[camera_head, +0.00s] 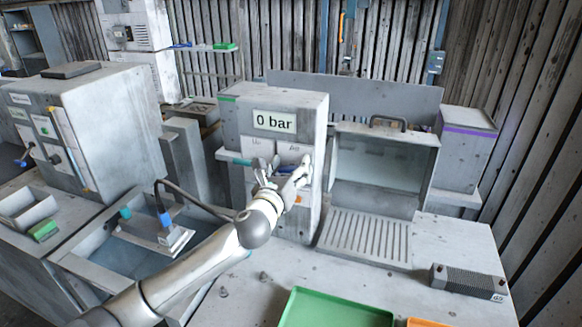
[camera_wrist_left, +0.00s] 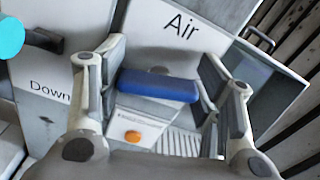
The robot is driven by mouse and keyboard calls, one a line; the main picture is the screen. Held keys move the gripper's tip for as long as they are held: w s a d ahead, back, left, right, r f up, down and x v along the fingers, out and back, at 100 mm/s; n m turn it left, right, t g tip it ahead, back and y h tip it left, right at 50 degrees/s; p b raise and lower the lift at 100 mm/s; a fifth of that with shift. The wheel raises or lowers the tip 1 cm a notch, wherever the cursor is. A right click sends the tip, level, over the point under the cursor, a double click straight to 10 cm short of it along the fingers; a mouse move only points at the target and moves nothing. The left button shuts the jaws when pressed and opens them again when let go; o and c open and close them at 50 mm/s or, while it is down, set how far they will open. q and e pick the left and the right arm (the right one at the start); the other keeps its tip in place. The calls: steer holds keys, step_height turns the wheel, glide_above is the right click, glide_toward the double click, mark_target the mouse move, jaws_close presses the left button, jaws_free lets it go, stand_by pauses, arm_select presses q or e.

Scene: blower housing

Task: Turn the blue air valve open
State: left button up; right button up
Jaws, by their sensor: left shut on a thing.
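The blue air valve handle (camera_wrist_left: 158,86) is a horizontal blue bar below the "Air" label (camera_wrist_left: 182,25) in the left wrist view. My left gripper (camera_head: 284,178) is at the front of the grey box (camera_head: 232,122), below its "0 bar" display (camera_head: 273,122). In the wrist view its fingers stand at the two ends of the blue bar, and the left gripper (camera_wrist_left: 163,82) is shut on it. In the head view the gripper hides the handle. My right gripper is in neither view.
A teal handle (camera_wrist_left: 10,38) is left of the blue one, near the "Down" label. An orange button (camera_wrist_left: 133,136) sits below. A clear-fronted box (camera_head: 385,165) with a slotted plate (camera_head: 365,238) stands to the right. A green tray (camera_head: 335,312) lies in front.

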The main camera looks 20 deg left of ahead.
arm_select(q)
steer(key=n, duration=0.7)
steer(key=shift+a+f+p, duration=0.1)
steer(key=shift+a+p, duration=0.05)
steer(key=shift+p, duration=0.15)
steer(key=n, duration=0.4)
steer(key=shift+f+n, duration=0.1)
steer(key=shift+n, duration=0.3)
steer(key=shift+f+n, duration=0.1)
steer(key=shift+n, duration=1.7)
steer(key=o, duration=1)
steer(key=shift+a, duration=0.1)
steer(key=shift+o, duration=0.2)
steer(key=s, duration=1.2)
steer(key=shift+a, duration=0.2)
